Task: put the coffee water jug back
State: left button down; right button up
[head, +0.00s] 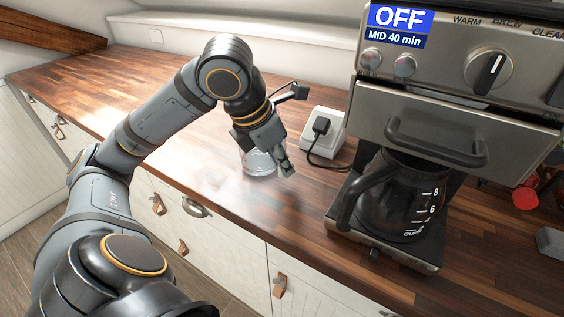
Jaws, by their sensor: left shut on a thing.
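The water jug (259,162) is a clear see-through vessel on or just above the wooden counter, left of the coffee machine. I cannot tell whether it touches the counter. My left gripper (286,166) is shut on it at its right side and covers part of it, including most of its top. The coffee machine (440,110) stands at the right, its display reading OFF. A dark glass carafe (398,205) with white number marks sits on its base. My right gripper is not in view.
A white socket box (322,134) with a black plug and cable stands between the jug and the machine. The counter (130,95) is clear at the left. Red-capped items (524,197) and a grey block (551,241) lie at the far right. White drawers are below.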

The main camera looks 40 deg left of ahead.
pick_arm(q)
jog(key=shift+f, duration=0.15)
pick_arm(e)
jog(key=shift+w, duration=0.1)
pick_arm(q)
jog(key=c, duration=1.3)
grip_release()
jog(key=shift+c, duration=0.2)
jog(key=shift+r, duration=0.2)
jog(key=p+v, duration=0.3)
jog(key=v, duration=0.9)
jog(key=shift+p, duration=0.3)
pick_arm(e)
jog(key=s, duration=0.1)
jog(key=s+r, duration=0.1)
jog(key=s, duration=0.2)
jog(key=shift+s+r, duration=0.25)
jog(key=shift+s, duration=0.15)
pick_arm(q)
jog(key=shift+a+r, duration=0.1)
